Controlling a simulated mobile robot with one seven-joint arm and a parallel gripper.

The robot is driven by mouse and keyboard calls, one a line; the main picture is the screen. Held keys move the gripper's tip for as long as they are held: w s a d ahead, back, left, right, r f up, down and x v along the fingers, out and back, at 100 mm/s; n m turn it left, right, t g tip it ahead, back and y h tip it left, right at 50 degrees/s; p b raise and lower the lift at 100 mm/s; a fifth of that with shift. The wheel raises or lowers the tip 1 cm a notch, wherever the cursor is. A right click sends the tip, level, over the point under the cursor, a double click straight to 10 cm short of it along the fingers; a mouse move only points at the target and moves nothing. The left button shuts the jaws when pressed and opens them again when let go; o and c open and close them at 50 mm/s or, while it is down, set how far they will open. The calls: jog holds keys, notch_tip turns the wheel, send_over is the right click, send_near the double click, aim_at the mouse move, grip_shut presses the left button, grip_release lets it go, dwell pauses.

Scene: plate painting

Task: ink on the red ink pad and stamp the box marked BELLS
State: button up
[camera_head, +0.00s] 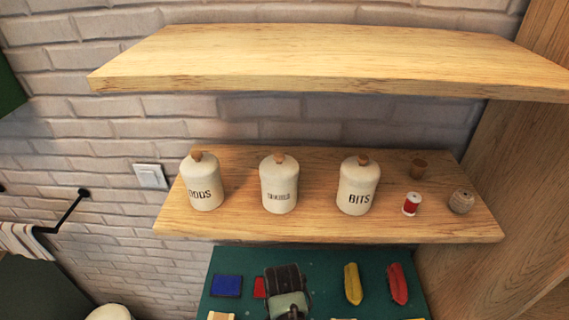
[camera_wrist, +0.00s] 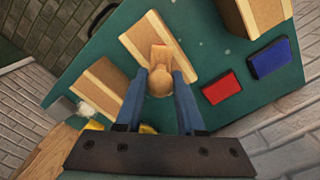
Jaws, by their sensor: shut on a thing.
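In the wrist view my gripper (camera_wrist: 160,76) has its two blue fingers closed on a wooden stamp (camera_wrist: 161,86) with a round knob. The stamp's block end points away from me and overlaps the middle box in the picture; I cannot tell whether it touches. The red ink pad (camera_wrist: 221,88) lies right of the stamp, clear of it. In the head view the red pad (camera_head: 260,288) is partly hidden by my arm. Three tan boxes show in the wrist view: middle (camera_wrist: 185,68), left (camera_wrist: 99,94) and upper right (camera_wrist: 240,18). No BELLS marking is readable.
The blue ink pad (camera_head: 227,286) lies left of the red one in the head view. A yellow item (camera_head: 353,284) and a red item (camera_head: 398,284) lie right on the green mat (camera_head: 325,270). A shelf (camera_head: 320,229) with jars and spools overhangs behind.

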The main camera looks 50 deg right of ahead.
jog(key=shift+r+p, duration=1.6)
jog(key=shift+r, duration=0.8)
